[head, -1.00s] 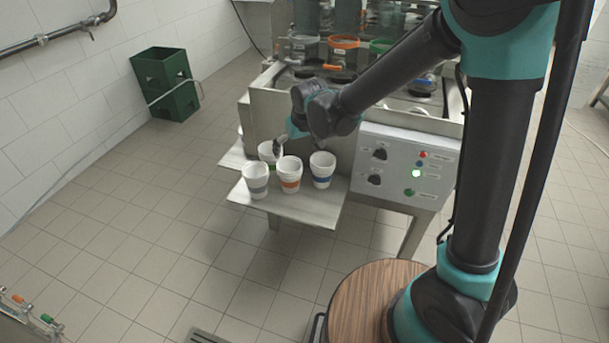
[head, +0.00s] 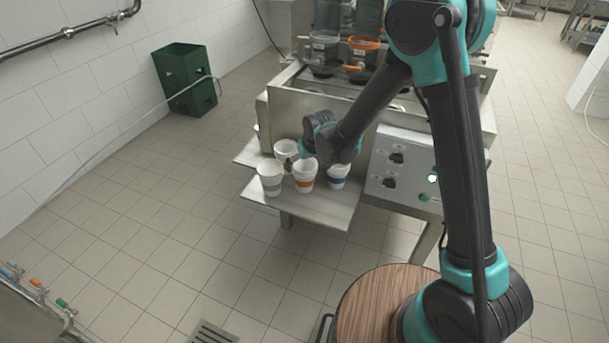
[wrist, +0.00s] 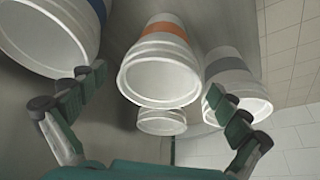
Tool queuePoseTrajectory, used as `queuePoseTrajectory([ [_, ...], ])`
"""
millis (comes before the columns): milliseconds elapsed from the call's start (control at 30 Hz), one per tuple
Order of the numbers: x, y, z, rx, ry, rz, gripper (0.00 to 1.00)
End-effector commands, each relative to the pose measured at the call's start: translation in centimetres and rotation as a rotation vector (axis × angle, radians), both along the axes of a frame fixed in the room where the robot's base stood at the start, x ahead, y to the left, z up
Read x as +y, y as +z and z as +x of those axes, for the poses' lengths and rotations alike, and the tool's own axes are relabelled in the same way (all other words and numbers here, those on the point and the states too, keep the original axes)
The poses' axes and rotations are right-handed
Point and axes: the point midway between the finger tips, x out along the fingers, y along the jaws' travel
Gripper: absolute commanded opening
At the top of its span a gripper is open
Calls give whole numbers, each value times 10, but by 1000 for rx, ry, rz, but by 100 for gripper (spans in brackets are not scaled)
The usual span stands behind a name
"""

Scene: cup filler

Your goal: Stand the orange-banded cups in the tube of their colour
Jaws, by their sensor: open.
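The orange-banded cup (head: 304,184) stands mouth up near the middle of the steel shelf, between the grey-banded cup (head: 271,187) and the blue-banded cup (head: 338,183). In the wrist view the orange-banded cup (wrist: 164,52) lies ahead, between and beyond the open fingers of my gripper (wrist: 160,94). The fingers hold nothing, and I see no clear contact with the cup. In the head view my gripper is small and partly hidden by the wrist, close above the cups. The tube with the orange ring (head: 364,43) is on the machine behind, partly hidden by my arm.
A fourth cup (head: 284,148) stands behind the others, its band hidden. A grey-ringed tube (head: 324,42) is left of the orange one. The control panel (head: 400,180) is right of the shelf. A green crate (head: 185,78) stands by the wall.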

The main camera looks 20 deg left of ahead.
Motion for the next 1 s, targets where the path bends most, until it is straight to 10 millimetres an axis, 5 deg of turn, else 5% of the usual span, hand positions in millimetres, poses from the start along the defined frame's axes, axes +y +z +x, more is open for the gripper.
queuePoseTrajectory([
  [433,17,-39,19,0,0,0,100],
  [767,18,-45,20,0,0,0,100],
  [1000,18,-45,20,0,0,0,74],
])
